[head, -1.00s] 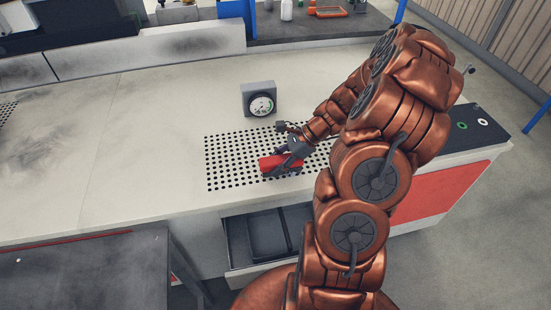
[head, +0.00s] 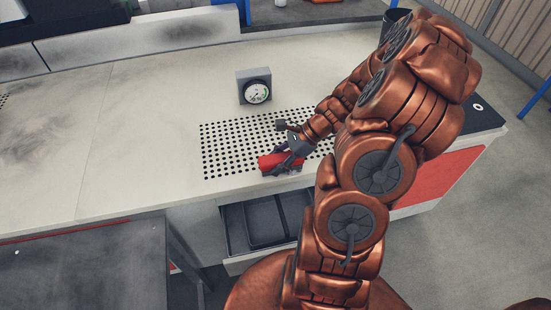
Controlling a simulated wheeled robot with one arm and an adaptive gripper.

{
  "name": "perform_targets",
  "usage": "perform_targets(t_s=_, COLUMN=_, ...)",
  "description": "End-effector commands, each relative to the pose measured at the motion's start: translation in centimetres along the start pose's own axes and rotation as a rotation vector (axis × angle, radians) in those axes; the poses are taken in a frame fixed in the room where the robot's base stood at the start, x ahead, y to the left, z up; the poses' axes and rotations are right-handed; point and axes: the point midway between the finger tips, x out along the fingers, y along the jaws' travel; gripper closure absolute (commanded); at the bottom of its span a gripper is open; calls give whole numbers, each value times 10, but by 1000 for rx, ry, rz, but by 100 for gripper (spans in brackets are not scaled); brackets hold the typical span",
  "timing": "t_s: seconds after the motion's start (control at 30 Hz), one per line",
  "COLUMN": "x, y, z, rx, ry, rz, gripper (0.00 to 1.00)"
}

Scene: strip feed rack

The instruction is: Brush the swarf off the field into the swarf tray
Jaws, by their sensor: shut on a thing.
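The field is a patch of dark holes (head: 222,152) in the pale worktop, partly hidden behind my arm. My gripper (head: 281,158) is shut on a red brush (head: 270,163), held low over the front edge of the field. I cannot tell whether its bristles touch the surface. The swarf tray (head: 268,222) is a dark tray in the open drawer below the worktop's front edge, its right side partly hidden by my arm. I cannot make out any swarf on the field or in the tray at this size.
A square dial gauge (head: 255,88) stands on the worktop just behind the field. The worktop to the left (head: 120,130) is clear. A dark table (head: 80,270) stands at the front left. A red panel (head: 432,185) is on the bench front at the right.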

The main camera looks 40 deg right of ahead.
Motion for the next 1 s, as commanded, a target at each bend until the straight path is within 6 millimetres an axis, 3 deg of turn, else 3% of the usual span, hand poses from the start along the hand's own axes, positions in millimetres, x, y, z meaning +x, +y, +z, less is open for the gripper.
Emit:
perform_targets(t_s=0.23, x=0, y=14, z=2, rx=1, ry=-1, rz=3, gripper=88)
perform_targets(t_s=0.57, x=-1, y=14, z=2, rx=1, ry=0, rz=2, gripper=88)
perform_targets(t_s=1.0, x=-28, y=4, z=28, rx=-2, ry=3, rz=-1, gripper=88)
